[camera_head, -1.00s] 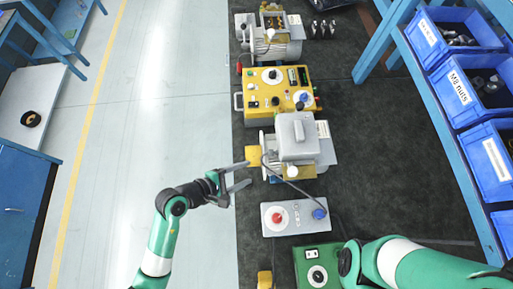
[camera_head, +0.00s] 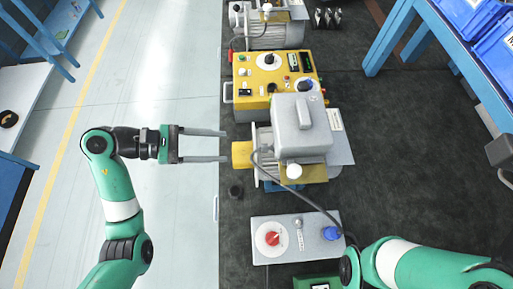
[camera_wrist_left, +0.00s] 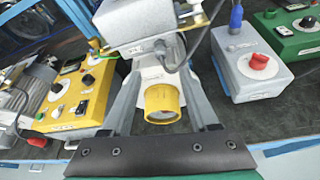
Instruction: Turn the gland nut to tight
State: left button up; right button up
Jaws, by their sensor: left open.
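The blower motor (camera_head: 315,172) has a grey terminal box (camera_head: 300,128) on top and a yellow round end (camera_head: 242,154) facing left. My left gripper (camera_head: 224,146) is open and empty, pointing right, just left of the yellow end. In the left wrist view the yellow end shows between its fingers (camera_wrist_left: 160,78). My right arm shows at lower right; its gripper is out of view.
A yellow control box (camera_head: 275,92) stands behind the motor. Blue bins and a shelf frame stand at upper right.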

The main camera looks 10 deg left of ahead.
aim_at(261, 148)
pick_arm(q)
jog(key=b+x, duration=0.2)
jog(key=x, duration=0.8)
jog(key=shift+w+d+f, duration=0.1)
jog(key=shift+d+f, duration=0.1)
jog(key=shift+d, duration=0.15)
grip_shut()
